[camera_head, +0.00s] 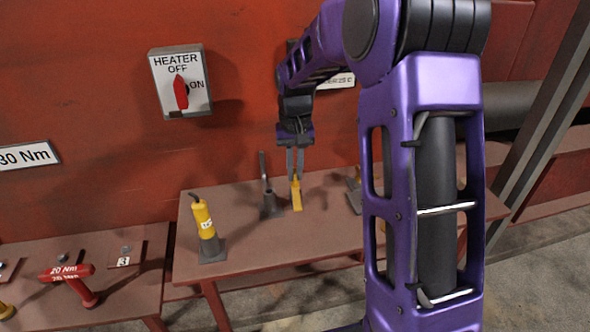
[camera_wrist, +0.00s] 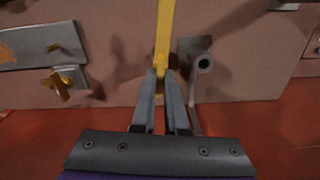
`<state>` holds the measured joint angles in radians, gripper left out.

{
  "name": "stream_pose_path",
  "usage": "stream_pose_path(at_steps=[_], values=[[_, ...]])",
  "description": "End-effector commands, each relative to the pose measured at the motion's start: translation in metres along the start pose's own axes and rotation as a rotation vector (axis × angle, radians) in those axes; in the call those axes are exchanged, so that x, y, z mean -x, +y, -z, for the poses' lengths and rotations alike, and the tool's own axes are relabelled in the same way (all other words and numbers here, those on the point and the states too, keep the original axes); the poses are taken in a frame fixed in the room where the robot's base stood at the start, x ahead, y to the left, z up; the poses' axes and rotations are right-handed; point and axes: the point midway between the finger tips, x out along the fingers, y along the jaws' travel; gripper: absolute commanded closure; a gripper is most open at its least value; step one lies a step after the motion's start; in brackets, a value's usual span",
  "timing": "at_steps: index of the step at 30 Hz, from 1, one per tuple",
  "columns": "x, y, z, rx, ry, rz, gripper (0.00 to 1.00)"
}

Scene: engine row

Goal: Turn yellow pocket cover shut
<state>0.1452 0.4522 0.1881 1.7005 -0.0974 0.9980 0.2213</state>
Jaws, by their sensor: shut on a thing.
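A narrow yellow strip (camera_head: 297,196), which may be the yellow pocket cover, is at the table beneath my gripper (camera_head: 296,178). In the wrist view the yellow strip (camera_wrist: 164,35) runs up from between my fingertips (camera_wrist: 162,78). The fingers are shut on its near end and point down at the table. The fingers hide part of that end. I cannot see a pocket opening or tell how far the cover is turned.
A dark upright post (camera_head: 267,195) stands close left of the fingers. A grey tube piece (camera_wrist: 203,64) is close right in the wrist view. A yellow tool on a grey base (camera_head: 207,230) stands at the table's left. A heater switch (camera_head: 180,82) is on the red wall behind.

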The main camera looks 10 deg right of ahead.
Motion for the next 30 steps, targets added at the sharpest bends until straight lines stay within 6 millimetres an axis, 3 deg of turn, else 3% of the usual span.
stream_pose_path(at_steps=[22,30], values=[[0.0006,-0.0001,0.0000,-0.003,0.000,0.000,1.00],[0.0015,-0.0001,-0.0001,-0.078,-0.001,0.000,1.00]])
